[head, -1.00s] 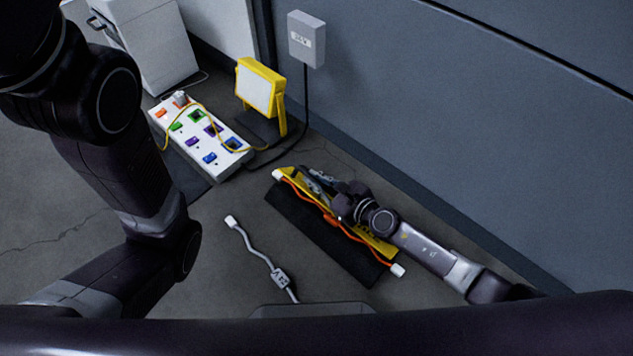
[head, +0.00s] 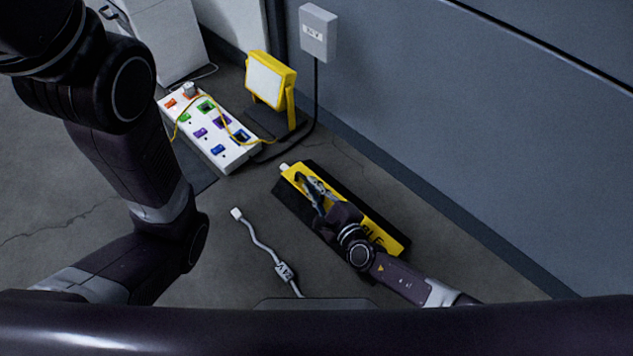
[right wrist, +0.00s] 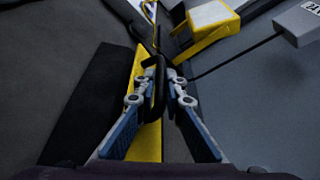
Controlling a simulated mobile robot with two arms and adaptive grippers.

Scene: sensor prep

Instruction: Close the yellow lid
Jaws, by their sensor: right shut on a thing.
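The yellow lid (head: 352,201) lies nearly flat along the middle of a black cable ramp (head: 293,208) on the floor, with black lettering at its near right end. A white plug (head: 285,167) pokes out at the far end; the orange cable is hidden. My right gripper (head: 313,187) is over the lid's far half. In the right wrist view its fingers (right wrist: 160,78) are shut around a dark upright bar that seems to be the lid's handle, with the yellow lid (right wrist: 149,143) below. Whether the lid is fully seated cannot be told. My left gripper is out of view.
A grey cable (head: 264,250) with a 24V tag lies left of the ramp. A white power strip (head: 221,157) and a yellow work lamp (head: 268,80) stand further back. A grey wall box (head: 318,33) hangs on the wall (head: 450,110) close on the right.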

